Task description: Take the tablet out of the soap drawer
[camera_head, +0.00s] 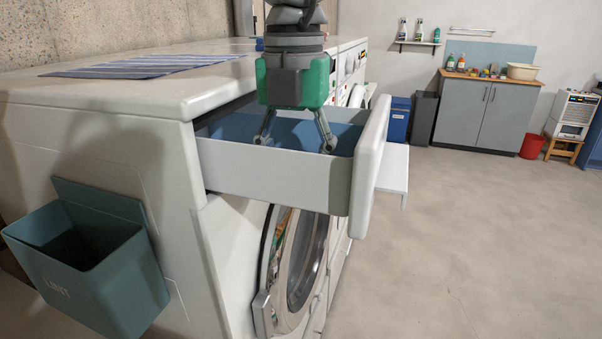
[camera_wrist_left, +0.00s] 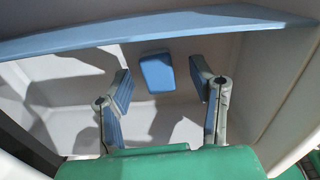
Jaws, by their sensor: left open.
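The soap drawer (camera_head: 272,176) is pulled out of the white washing machine, and its open top faces up. My left gripper (camera_head: 296,144) comes down over the drawer from above. Its two fingers are spread and reach in past the front wall's top edge. In the left wrist view, the tablet (camera_wrist_left: 157,73) is a small blue block inside the pale drawer (camera_wrist_left: 275,62). It shows between the two open fingers, apart from both. In the head view the drawer's wall hides the tablet. My right gripper is in neither view.
A blue strip (camera_wrist_left: 150,27) crosses the drawer in the wrist view. A teal lint bin (camera_head: 95,262) hangs on the machine's side. The round door (camera_head: 300,262) is below the drawer. A striped cloth (camera_head: 145,66) lies on top. The floor at right is clear.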

